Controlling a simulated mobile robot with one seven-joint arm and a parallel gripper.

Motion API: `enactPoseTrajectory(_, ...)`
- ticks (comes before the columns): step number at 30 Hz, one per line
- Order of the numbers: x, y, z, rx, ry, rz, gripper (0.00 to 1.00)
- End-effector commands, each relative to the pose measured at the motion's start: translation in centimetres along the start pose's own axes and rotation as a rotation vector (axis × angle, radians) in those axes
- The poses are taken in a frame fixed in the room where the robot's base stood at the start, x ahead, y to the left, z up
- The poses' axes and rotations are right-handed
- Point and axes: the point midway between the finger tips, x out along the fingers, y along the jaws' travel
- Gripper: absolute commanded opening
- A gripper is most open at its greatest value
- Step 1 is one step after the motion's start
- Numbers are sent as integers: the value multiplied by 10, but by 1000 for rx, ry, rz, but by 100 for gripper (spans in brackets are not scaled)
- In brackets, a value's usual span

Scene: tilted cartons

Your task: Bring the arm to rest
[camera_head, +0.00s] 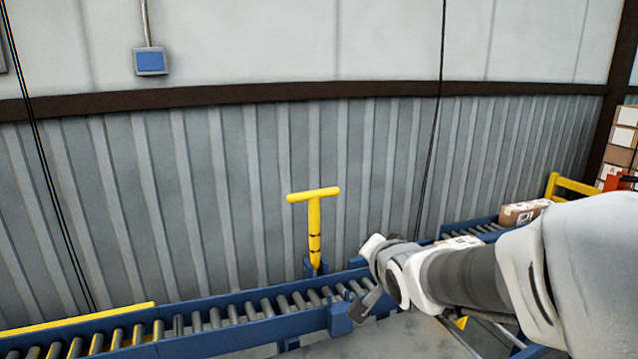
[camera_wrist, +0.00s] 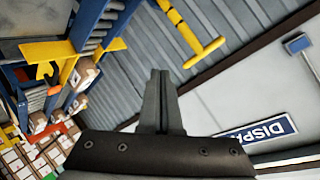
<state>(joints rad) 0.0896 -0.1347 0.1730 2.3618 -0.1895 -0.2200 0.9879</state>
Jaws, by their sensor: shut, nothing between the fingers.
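My arm reaches in from the right in the head view. My gripper (camera_head: 366,304) is at its end, in front of the blue roller conveyor (camera_head: 240,333), partly hidden by the wrist. In the wrist view my gripper (camera_wrist: 160,75) has its two fingers together with nothing between them. It is clear of the cartons. A carton (camera_head: 523,212) lies on the far right part of the conveyor, and another carton (camera_head: 460,242) is partly hidden behind my arm.
A yellow T-shaped post (camera_head: 314,230) stands at the conveyor, just left of my wrist. A yellow rail (camera_head: 75,319) runs along the left. Stacked cartons (camera_head: 622,140) stand at the far right. A corrugated wall (camera_head: 200,180) closes the back. The wrist view shows several boxes (camera_wrist: 40,145) at lower left.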

Motion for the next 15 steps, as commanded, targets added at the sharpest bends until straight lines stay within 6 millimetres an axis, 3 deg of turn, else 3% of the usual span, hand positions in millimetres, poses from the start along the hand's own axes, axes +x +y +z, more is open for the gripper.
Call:
enactPoseTrajectory(7, -86, 47, 9, -313, -135, 238, 0)
enactPoseTrajectory(15, -178, 90, 49, -573, -404, 342, 0)
